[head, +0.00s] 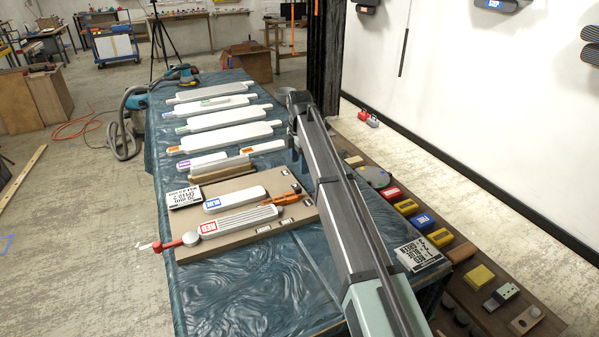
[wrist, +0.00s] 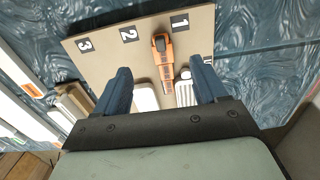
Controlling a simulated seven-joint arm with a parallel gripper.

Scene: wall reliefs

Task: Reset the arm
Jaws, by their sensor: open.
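My gripper (wrist: 160,66) shows in the wrist view with its two blue fingers wide apart and nothing held between them. It is above the tan board (wrist: 95,60), which carries number labels 1, 2 and 3. An orange tool (wrist: 162,62) lies on the board, seen between the fingers. In the head view my arm stretches from the bottom right up over the right side of the table, and the fingers cannot be made out. The orange tool (head: 281,200) lies at the board's right side there.
The blue-draped table (head: 250,290) also holds a blue-labelled white piece (head: 235,199), a red-labelled ridged piece (head: 238,221), a red-handled tool (head: 180,241) and several long white pieces (head: 229,118). A brown shelf (head: 470,300) with coloured blocks runs along the right wall.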

